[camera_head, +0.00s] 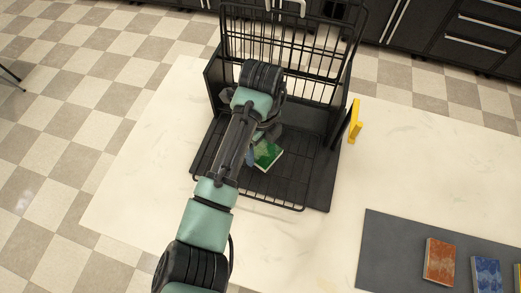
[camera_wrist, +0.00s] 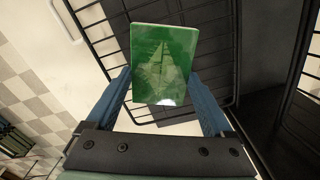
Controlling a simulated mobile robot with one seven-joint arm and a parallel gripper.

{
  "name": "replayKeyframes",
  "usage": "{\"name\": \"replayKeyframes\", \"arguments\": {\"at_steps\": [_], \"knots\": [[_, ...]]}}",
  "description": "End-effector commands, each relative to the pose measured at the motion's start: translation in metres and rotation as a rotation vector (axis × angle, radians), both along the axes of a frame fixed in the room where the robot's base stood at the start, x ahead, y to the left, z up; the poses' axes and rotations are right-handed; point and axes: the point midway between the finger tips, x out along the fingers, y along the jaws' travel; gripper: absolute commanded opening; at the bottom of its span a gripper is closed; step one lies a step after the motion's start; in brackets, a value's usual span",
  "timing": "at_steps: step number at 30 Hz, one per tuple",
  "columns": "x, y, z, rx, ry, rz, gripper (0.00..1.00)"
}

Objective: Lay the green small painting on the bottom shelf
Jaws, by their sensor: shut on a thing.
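The green small painting (camera_head: 267,155) is a small flat panel with pale edges, seen beside the end of my arm over the bottom shelf. In the wrist view the painting (camera_wrist: 164,64) shows its green face with a pale tree-like pattern, between two blue fingers. My gripper (camera_wrist: 166,88) is shut on it by its two side edges. The bottom shelf (camera_head: 290,187) is the black wire floor of the rack, reaching toward the front. I cannot tell whether the painting touches the wires. My arm hides part of the shelf and of the gripper in the head view.
The black rack (camera_head: 318,40) has a wire back and solid side panels. A yellow object (camera_head: 356,121) stands at its right side. A dark grey mat (camera_head: 395,251) at lower right bears an orange painting (camera_head: 439,262) and a blue painting (camera_head: 486,275). The pale tabletop (camera_head: 140,180) left of the rack is clear.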

Motion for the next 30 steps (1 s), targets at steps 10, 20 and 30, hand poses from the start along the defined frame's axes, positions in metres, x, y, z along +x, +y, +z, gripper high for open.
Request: {"name": "replayKeyframes", "arguments": {"at_steps": [10,20,30], "knots": [[0.000,0.000,-0.040,0.001,0.002,0.001,0.33],[0.000,0.000,-0.044,0.001,-0.001,0.001,0.33],[0.000,0.000,-0.046,0.001,-0.001,0.002,1.00]]}}
